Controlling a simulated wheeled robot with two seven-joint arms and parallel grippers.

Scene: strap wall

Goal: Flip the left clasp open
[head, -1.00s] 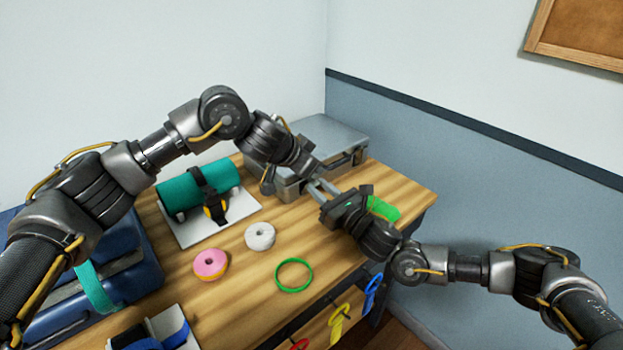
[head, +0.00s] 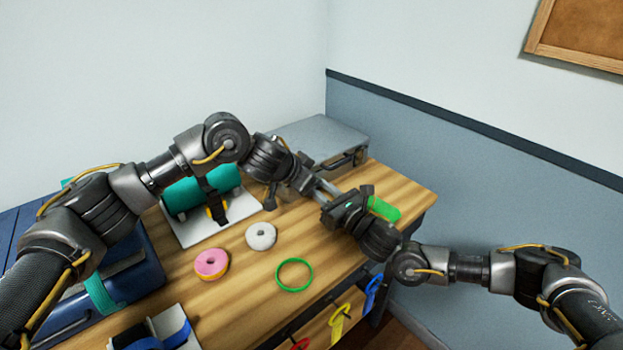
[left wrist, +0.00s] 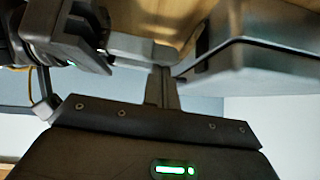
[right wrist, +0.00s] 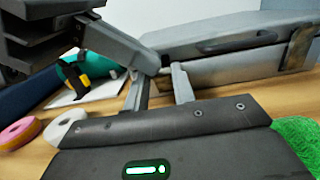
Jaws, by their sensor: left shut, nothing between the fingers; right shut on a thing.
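The grey metal case (head: 318,134) lies at the back of the table. The right wrist view shows its front (right wrist: 225,68) with a dark handle (right wrist: 240,40) and a brownish right clasp (right wrist: 300,46). I cannot make out the left clasp; the grippers cover that part of the front. My left gripper (head: 312,186) is shut and empty at the case's left front; its finger also shows in the right wrist view (right wrist: 118,42). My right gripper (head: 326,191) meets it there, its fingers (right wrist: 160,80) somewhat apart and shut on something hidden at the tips.
A teal roll (head: 180,196) strapped on a white board, a white ring (head: 261,236), a pink ring (head: 211,263) and a green hoop (head: 294,274) lie left and in front. Coloured tags hang on the table's front.

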